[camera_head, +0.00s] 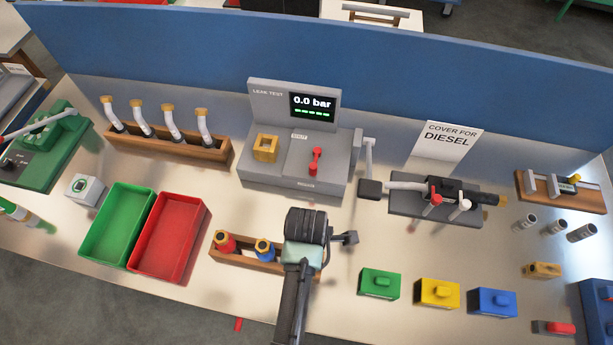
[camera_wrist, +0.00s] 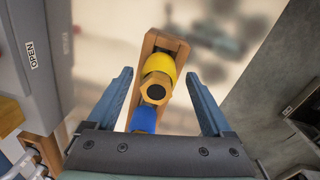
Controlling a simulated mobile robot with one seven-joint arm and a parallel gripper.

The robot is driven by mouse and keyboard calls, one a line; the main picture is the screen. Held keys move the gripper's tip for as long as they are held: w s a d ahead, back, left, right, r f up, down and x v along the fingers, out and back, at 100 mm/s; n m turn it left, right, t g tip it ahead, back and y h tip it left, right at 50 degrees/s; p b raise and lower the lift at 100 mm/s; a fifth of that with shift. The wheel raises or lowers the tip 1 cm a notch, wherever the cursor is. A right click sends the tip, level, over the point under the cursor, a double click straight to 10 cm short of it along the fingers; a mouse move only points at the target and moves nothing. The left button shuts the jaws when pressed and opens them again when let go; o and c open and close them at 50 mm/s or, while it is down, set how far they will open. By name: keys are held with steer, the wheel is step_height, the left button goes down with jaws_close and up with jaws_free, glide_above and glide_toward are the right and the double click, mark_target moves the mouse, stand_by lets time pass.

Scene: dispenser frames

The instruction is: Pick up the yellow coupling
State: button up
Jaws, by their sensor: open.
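The yellow coupling (camera_wrist: 158,66) stands in a wooden rack (camera_wrist: 167,43), its brass hex end with a dark bore facing the wrist camera. My gripper (camera_wrist: 158,76) is open, with one finger on each side of the coupling and a gap on both sides. I cannot tell how far the fingertips are above it. In the head view my gripper (camera_head: 308,228) is over the right end of the rack (camera_head: 252,262) and hides the yellow coupling there.
A blue coupling (camera_head: 264,248) and a red coupling (camera_head: 226,242) stand left in the rack. Red (camera_head: 170,238) and green (camera_head: 118,225) trays lie farther left. The leak tester (camera_head: 300,155) is behind. Green, yellow and blue boxes (camera_head: 437,292) stand right.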

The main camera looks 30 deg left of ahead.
steer(key=shift+c, duration=0.3)
jaws_close()
steer(key=shift+w, duration=0.1)
stand_by(1.0)
